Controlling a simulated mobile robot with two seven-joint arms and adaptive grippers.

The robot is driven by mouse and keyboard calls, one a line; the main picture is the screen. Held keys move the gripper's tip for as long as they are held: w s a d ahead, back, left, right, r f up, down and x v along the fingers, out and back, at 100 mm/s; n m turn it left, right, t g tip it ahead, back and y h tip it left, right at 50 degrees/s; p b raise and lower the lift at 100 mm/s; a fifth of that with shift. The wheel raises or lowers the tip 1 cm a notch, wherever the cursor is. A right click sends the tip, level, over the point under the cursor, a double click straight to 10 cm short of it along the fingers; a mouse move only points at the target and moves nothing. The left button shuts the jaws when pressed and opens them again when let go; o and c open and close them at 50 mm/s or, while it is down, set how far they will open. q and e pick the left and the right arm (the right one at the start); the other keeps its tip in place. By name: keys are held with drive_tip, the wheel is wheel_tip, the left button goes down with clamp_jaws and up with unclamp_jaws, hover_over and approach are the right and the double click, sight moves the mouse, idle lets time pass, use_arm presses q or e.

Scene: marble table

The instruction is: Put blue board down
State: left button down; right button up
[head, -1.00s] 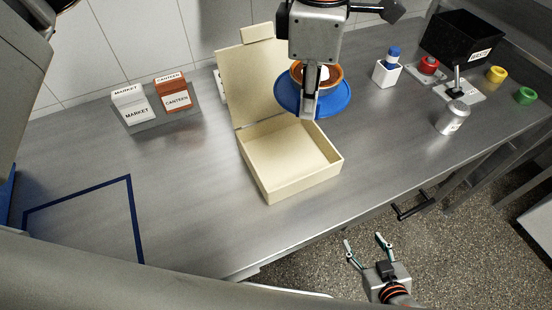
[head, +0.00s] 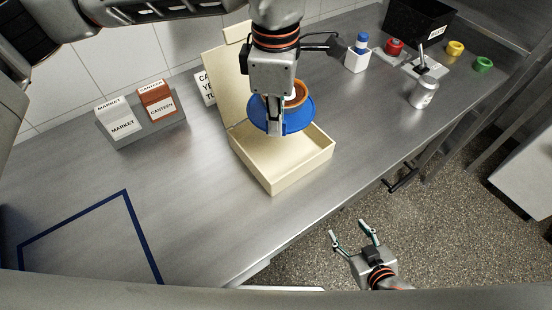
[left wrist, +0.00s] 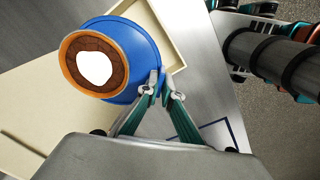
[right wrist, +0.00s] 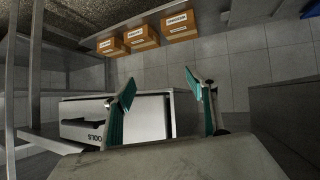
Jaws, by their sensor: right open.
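The blue board (head: 302,120) is a round disc with an orange-brown pot-like item (head: 300,94) on it, dark brown and white on top. My left gripper (head: 273,130) is shut on the board's rim and holds it over the open cream box (head: 317,166). The left wrist view shows the board (left wrist: 149,48) with its rim between the fingertips of the left gripper (left wrist: 160,82), and the orange item (left wrist: 70,74). The board's exact height above the box is hard to tell. My right gripper (head: 350,233) is open and empty, beyond the table's front edge.
The box lid (head: 226,82) stands open behind. At right are a white holder (head: 357,61), a silver can (head: 423,93) and a black bin (head: 420,22).

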sight(276, 173)
use_arm(q)
wheel_tip(276, 173, down, 14)
drive_tip(key=shift+p, duration=0.6)
drive_tip(key=shift+f, duration=0.15)
drive_tip(key=c, duration=2.4)
unclamp_jaws()
drive_tip(key=shift+c, duration=0.2)
drive_tip(key=shift+o, duration=1)
